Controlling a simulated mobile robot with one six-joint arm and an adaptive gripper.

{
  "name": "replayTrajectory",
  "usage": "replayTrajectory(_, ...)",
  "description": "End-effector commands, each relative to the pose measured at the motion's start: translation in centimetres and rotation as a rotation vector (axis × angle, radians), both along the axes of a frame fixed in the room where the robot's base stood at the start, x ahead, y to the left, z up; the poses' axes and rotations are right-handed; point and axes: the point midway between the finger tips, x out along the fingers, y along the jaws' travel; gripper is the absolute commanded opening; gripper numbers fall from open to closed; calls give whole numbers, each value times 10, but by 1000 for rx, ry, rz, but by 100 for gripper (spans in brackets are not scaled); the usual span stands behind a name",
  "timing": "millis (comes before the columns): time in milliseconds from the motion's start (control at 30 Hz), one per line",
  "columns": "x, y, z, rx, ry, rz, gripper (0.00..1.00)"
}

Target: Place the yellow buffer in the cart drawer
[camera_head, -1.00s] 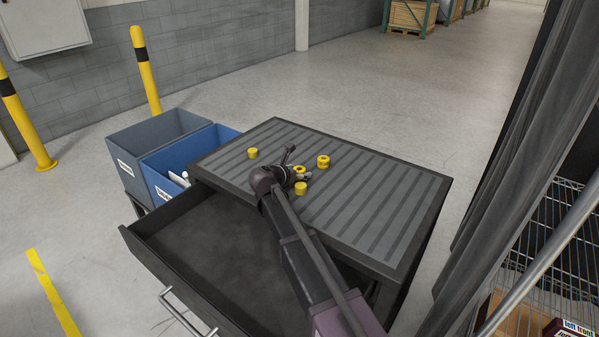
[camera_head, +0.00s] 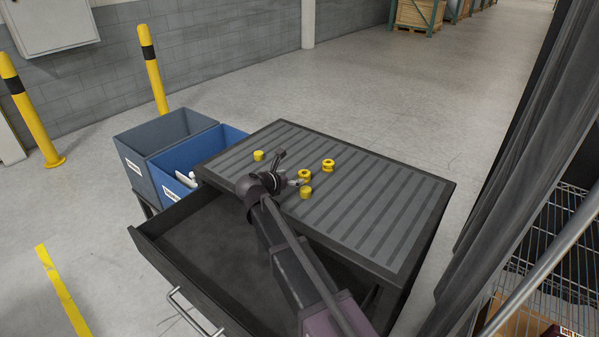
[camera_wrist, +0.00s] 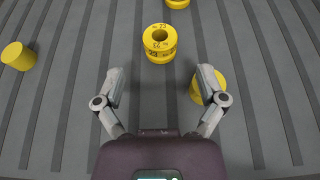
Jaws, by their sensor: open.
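Several yellow buffers lie on the ribbed grey cart top (camera_head: 385,195). In the wrist view a ring-shaped buffer (camera_wrist: 160,42) with a dark hole and number marks sits ahead of my gripper (camera_wrist: 160,82), between the line of its fingers. A plain yellow cylinder (camera_wrist: 207,84) is partly hidden behind the right finger, and another plain cylinder (camera_wrist: 18,56) lies at the left. A further buffer (camera_wrist: 177,3) is cut off at the top edge. My gripper is open and empty above the cart top. The cart drawer (camera_head: 215,250) is pulled open and its visible floor is empty.
A grey bin (camera_head: 165,140) and a blue bin (camera_head: 205,155) stand left of the cart. A dark curtain (camera_head: 530,150) and a wire shelf (camera_head: 560,240) are at the right. My arm crosses above the drawer's right side.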

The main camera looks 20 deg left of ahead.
Motion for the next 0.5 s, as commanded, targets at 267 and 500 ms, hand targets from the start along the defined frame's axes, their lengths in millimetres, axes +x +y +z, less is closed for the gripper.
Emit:
replayTrajectory(267, -34, 11, 16, -1, 0, 0, 90)
replayTrajectory(500, -42, 15, 19, -1, -1, -1, 90)
